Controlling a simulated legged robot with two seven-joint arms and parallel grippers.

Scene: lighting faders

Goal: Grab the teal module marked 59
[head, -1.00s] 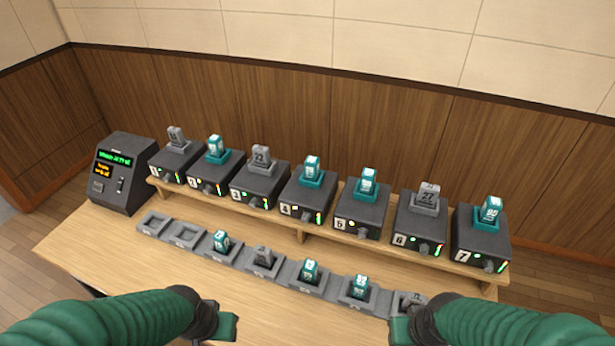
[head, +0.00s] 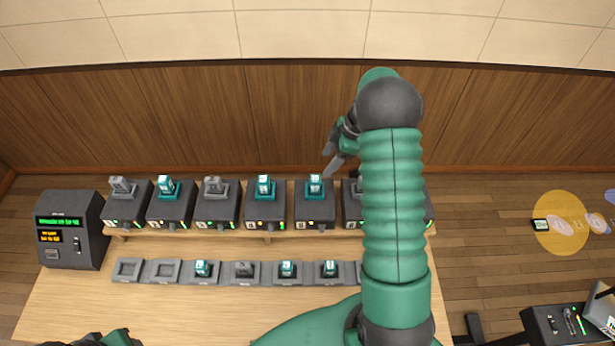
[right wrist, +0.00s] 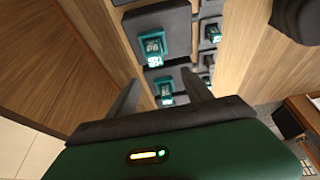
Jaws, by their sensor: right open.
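Teal modules stand on the dark boxes in the head view, on box 2 (head: 167,188), box 4 (head: 264,187) and box 5 (head: 315,186). More teal modules sit in the tray row, such as one on the left (head: 202,268), one in the middle (head: 287,268) and one on the right (head: 330,268). I cannot read 59 on any. My right gripper (head: 335,163) is open and empty, above and behind the boxes near box 5. The right wrist view shows its fingers apart, with a teal module (right wrist: 165,90) beyond them. My left gripper (head: 105,340) is mostly cut off at the bottom.
Grey modules stand on box 1 (head: 121,186) and box 3 (head: 214,187). A dark console with a green display (head: 72,232) stands at the left. My right arm hides the boxes at the right end. The wooden wall (head: 230,120) rises behind the table.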

